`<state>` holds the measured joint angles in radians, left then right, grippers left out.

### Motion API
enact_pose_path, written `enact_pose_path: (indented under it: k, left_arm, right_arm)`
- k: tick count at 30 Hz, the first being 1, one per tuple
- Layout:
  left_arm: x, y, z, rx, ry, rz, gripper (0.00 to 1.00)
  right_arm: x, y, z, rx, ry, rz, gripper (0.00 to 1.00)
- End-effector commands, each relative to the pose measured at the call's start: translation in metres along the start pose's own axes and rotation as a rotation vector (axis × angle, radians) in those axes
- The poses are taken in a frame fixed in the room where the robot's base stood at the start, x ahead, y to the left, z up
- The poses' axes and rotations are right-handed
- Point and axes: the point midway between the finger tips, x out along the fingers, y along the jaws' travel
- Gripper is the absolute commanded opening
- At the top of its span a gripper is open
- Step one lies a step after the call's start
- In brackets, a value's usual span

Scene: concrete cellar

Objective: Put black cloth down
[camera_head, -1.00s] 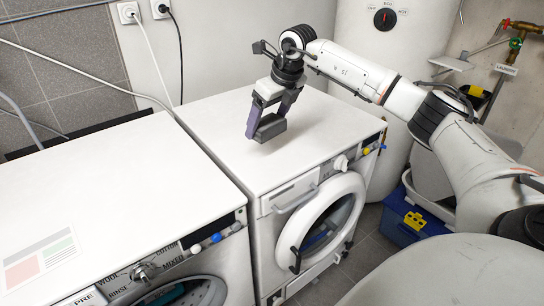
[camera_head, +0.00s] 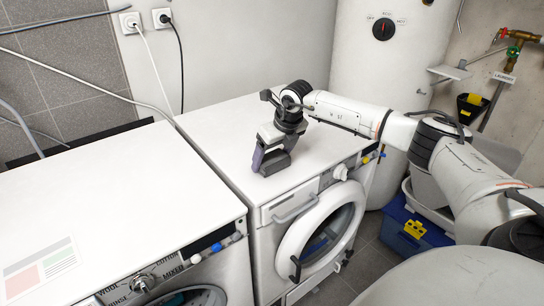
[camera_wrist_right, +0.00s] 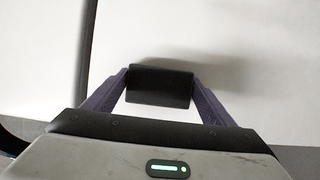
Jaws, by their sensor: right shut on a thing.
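The black cloth (camera_head: 275,163) is a small, dark, block-like folded piece held between the fingers of my right gripper (camera_head: 272,165). In the right wrist view the cloth (camera_wrist_right: 160,86) sits between the two purple fingertips (camera_wrist_right: 160,90), and its shadow falls on the white surface close behind it. The right gripper is shut on it, low over the top of the right-hand washing machine (camera_head: 225,125). I cannot tell whether the cloth touches the top. My left gripper is not in view.
A second white washing machine (camera_head: 120,200) stands at the left, with a coloured sheet (camera_head: 40,268) on its top. A white boiler (camera_head: 385,80) stands behind right. A blue crate (camera_head: 405,235) is on the floor at right. Both machine tops are mostly clear.

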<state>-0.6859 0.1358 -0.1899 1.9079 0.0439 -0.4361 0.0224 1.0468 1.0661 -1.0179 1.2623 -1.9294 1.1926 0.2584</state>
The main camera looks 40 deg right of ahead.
Motion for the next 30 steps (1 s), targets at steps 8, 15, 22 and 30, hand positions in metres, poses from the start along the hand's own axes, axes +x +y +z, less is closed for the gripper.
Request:
enact_pose_path:
  k: [8,15,22,30]
  left_arm:
    - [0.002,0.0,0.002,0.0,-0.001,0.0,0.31]
    - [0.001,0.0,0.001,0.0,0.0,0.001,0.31]
    - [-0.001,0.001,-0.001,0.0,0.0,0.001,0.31]
    - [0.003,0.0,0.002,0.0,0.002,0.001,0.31]
  right_arm:
    - [0.003,0.0,-0.001,-0.001,-0.001,0.001,0.59]
    - [0.002,0.0,-0.001,-0.001,0.0,0.001,0.96]
    - [-0.002,0.0,0.001,-0.001,-0.001,0.001,0.96]
    - [-0.045,0.0,0.002,-0.002,-0.006,0.0,0.96]
